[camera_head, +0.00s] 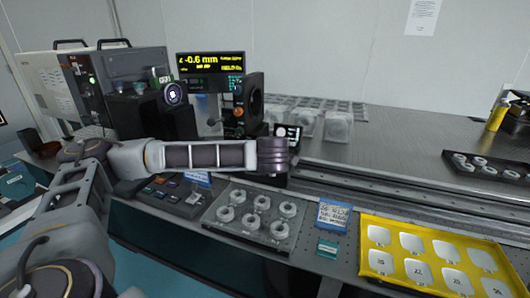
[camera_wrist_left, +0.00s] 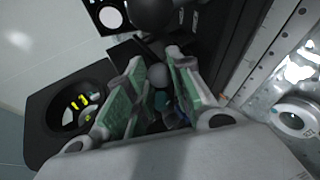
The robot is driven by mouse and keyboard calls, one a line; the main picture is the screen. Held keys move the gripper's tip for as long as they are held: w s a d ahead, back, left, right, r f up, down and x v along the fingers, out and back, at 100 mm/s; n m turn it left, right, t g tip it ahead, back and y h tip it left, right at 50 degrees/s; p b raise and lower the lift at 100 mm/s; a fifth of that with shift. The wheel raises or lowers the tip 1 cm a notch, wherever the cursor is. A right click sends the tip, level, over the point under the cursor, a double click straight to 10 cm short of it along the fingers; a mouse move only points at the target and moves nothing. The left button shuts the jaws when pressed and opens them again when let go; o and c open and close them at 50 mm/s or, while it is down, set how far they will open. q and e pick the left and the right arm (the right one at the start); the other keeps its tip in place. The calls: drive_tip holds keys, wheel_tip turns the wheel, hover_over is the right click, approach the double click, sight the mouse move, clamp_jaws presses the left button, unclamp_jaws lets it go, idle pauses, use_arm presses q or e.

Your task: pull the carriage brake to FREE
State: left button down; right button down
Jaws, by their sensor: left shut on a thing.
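My left arm reaches across from the left in the head view, and my left gripper (camera_head: 283,155) is at the carriage, in front of its lower part. The carriage's black upright part (camera_head: 250,105) stands on the rail behind the gripper. In the left wrist view my left gripper (camera_wrist_left: 156,62) has its green-padded fingers closed around a small grey rounded knob (camera_wrist_left: 157,76), apparently the brake lever's end. The rest of the lever is hidden by the fingers, and its FREE marking cannot be read. My right gripper is not in view.
A display (camera_head: 210,62) reads -0.6 mm. A grey holder (camera_head: 252,222) with several ring mounts and a yellow tray (camera_head: 432,262) with several white pieces lie at the front. The rail (camera_head: 400,190) runs clear to the right. A large instrument (camera_head: 60,90) stands left.

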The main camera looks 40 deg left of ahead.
use_arm(q)
drive_tip(key=shift+f, duration=0.15)
drive_tip(key=c, duration=1.2)
unclamp_jaws()
drive_tip(key=shift+s, duration=0.1)
drive_tip(key=shift+c, duration=0.2)
drive_tip(key=v, duration=1.2)
